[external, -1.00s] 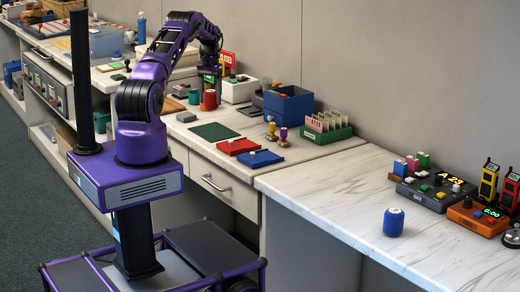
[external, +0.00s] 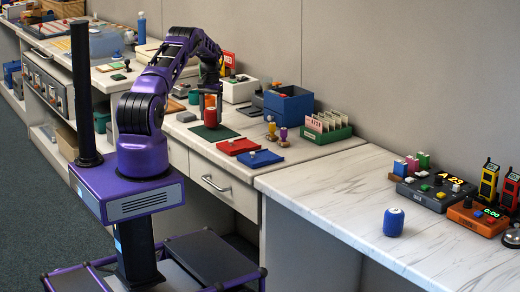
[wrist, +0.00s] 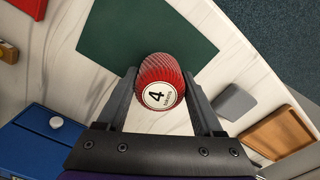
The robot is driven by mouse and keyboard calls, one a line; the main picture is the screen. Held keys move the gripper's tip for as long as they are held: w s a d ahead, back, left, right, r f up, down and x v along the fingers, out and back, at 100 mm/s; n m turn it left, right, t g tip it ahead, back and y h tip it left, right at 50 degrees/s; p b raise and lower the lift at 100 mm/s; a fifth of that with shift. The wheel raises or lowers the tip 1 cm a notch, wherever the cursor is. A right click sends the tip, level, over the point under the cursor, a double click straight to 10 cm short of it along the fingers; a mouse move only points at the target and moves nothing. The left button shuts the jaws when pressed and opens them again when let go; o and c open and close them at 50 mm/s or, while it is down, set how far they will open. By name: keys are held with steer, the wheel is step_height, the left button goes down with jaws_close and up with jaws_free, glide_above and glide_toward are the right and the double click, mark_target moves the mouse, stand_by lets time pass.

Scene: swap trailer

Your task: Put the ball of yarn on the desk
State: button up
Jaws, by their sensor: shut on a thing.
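The red item (external: 210,117) has a twisted, ribbed surface like wound yarn. In the wrist view the red item (wrist: 170,72) shows a round white label with a 4. My gripper (external: 210,98) is shut on it, one finger on each side, as the wrist view (wrist: 161,82) also shows. It is at the back edge of a dark green mat (external: 211,134) in the external view. I cannot tell whether it touches the surface. The pale desk counter (external: 295,156) lies under these things.
Red (external: 239,147) and blue (external: 260,159) flat pieces lie right of the mat. A grey block (wrist: 237,102) and a wooden tray (wrist: 278,135) lie on the other side. A blue labelled item (external: 393,222) stands on the nearer counter (external: 340,198), which has free room.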

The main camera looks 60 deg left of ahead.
steer(key=shift+f+b, duration=0.3)
steer(key=shift+f, duration=0.15)
steer(key=o, duration=1.5)
